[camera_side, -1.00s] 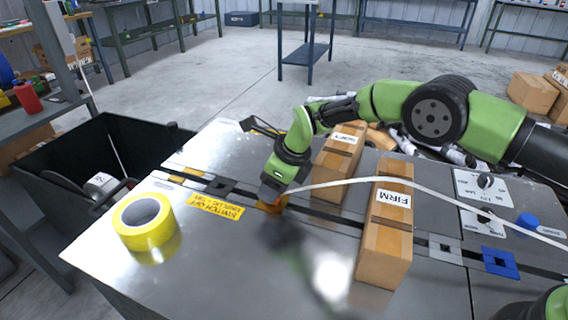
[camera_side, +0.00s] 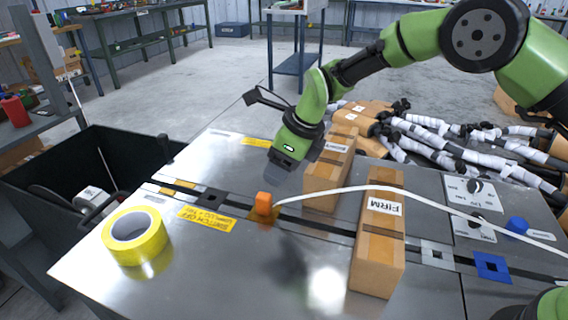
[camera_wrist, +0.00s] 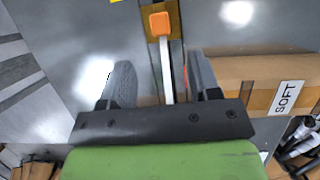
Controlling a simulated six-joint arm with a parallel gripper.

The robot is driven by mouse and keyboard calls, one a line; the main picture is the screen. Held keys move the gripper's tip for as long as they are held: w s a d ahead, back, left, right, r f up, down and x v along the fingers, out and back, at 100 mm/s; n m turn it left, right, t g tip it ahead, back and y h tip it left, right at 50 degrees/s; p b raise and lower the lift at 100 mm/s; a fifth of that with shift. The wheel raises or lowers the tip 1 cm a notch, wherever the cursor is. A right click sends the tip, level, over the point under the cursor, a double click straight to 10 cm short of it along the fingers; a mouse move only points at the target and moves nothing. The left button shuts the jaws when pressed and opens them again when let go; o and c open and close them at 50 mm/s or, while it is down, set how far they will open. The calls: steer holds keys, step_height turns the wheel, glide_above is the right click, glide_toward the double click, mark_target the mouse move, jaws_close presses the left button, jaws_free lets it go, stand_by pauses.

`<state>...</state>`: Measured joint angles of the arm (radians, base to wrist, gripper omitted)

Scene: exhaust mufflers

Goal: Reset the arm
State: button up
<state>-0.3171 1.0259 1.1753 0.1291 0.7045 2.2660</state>
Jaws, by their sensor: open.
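My gripper (camera_side: 283,170) is above the metal table, up and a little right of a small orange block (camera_side: 264,203), and apart from it. In the wrist view, the two grey fingers of my gripper (camera_wrist: 160,82) are spread with nothing held between them. The orange block also shows in the wrist view (camera_wrist: 160,23), beyond the fingertips, on a brass-coloured plate. A white cable runs from the block across the table to the right.
A cardboard box marked FIRM (camera_side: 379,245) and a second box (camera_side: 329,180), marked SOFT in the wrist view (camera_wrist: 255,82), stand right of the gripper. Yellow tape (camera_side: 136,236) lies on the table (camera_side: 215,275). A black bin (camera_side: 100,150) is at left.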

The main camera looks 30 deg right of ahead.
steer(key=s+d+r+n+t, duration=0.1)
steer(key=s+d+r+n, duration=0.35)
steer(key=r, duration=0.45)
steer(key=s+d+r+n+t, duration=0.1)
steer(key=s+d+r+n, duration=0.4)
steer(key=r, duration=0.4)
steer(key=s+d+r+n+t, duration=0.1)
steer(key=s+d+n, duration=0.1)
steer(key=s+n, duration=0.4)
steer(key=s+d+r+n+t+h, duration=0.1)
steer(key=s+d+n, duration=0.2)
steer(key=s+n, duration=0.4)
steer(key=s, duration=0.6)
steer(key=shift+s, duration=0.4)
